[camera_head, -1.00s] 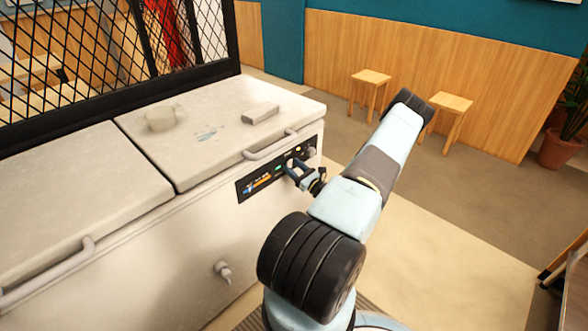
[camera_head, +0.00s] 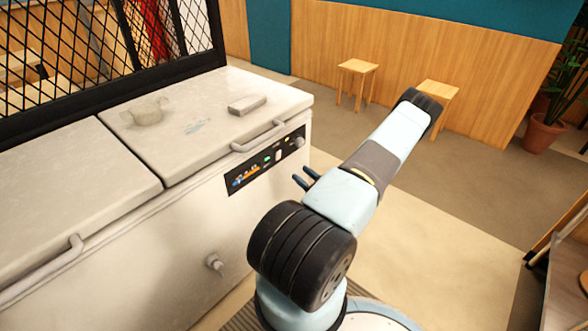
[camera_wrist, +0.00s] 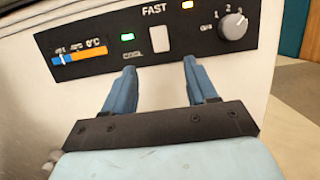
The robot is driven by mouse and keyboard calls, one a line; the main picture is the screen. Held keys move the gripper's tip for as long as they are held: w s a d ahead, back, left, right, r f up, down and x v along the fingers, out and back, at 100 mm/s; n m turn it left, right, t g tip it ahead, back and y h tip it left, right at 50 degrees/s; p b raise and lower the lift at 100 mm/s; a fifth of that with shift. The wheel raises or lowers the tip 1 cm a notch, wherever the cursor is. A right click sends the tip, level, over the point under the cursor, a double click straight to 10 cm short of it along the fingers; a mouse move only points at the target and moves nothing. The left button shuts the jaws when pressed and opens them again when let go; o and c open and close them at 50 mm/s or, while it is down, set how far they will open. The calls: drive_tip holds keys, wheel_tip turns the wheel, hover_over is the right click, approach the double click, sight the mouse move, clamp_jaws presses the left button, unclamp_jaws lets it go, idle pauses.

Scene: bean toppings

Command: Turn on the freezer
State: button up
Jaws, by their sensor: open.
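The freezer (camera_head: 150,250) is a white chest with two lids, at the left in the head view. Its black control panel (camera_head: 265,160) is on the front near the right end.
A pale bowl-like thing (camera_head: 148,112) and a grey block (camera_head: 247,105) lie on the right lid. Lid handles (camera_head: 258,137) and a drain tap (camera_head: 214,264) stick out in front. Two wooden stools (camera_head: 357,68) stand at the back.

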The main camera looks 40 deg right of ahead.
drive_tip(key=shift+v, duration=1.25)
